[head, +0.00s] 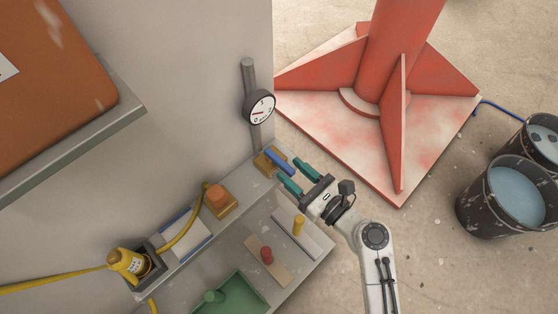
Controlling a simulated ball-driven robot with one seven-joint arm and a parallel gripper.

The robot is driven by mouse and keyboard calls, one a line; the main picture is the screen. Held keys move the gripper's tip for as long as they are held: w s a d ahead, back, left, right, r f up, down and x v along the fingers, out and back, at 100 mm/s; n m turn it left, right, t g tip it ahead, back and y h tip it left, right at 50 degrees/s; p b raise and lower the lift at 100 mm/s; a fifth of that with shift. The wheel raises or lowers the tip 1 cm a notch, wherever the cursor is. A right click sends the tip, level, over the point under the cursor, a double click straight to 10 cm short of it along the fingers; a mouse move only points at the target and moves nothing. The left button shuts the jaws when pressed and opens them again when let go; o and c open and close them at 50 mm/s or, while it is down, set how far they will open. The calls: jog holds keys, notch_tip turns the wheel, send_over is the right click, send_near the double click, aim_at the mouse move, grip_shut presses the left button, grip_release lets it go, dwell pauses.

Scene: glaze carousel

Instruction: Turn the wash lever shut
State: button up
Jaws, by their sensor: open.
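The wash lever is a blue bar (277,159) on a brass-coloured valve body (262,163) at the back end of the shelf, below a grey pipe. It slants from upper left to lower right in the head view. My gripper (289,168) is open, with its two teal fingers pointing at the valve from the lower right. The lever's near end lies between the fingertips in the picture. I cannot tell whether either finger touches it. Little of the valve body shows behind the lever.
A round gauge (259,107) stands on the pipe above the valve. The shelf (233,209) carries an orange knob block (219,198) and a yellow hose fitting (128,263). Lower panels hold yellow, red and green pegs. A red column base (400,180) and buckets (505,200) stand on the right.

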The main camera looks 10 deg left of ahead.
aim_at(279, 160)
jog(key=shift+b+x, duration=0.6)
jog(key=shift+x, duration=2.05)
jog(key=shift+c, duration=0.3)
grip_shut()
